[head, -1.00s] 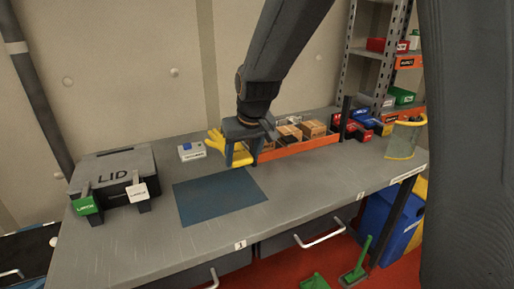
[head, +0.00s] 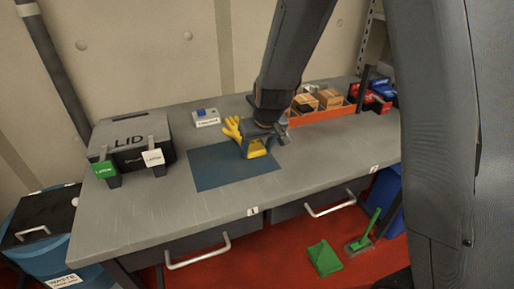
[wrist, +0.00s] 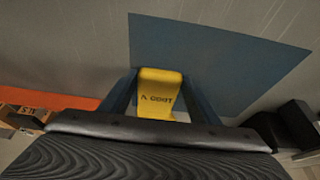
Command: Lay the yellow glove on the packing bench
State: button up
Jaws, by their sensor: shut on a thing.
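The yellow glove (head: 233,127) is held in my gripper (head: 255,146) above the bench. Its fingers stick out to the left and its cuff hangs below the jaws. In the wrist view my gripper (wrist: 158,95) is shut on the glove's cuff (wrist: 159,84), which bears dark lettering. The packing bench (head: 170,215) is a grey worktop with a blue mat (head: 215,173) on it. The glove shows over the mat's upper right part; I cannot tell how high above it.
A small labelled box with a blue top (head: 206,117) sits behind the mat. An orange tray (head: 322,115) with cartons is at the back right. The bench front is clear.

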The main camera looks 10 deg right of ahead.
jog(key=shift+f, duration=0.1)
jog(key=o, duration=1.1)
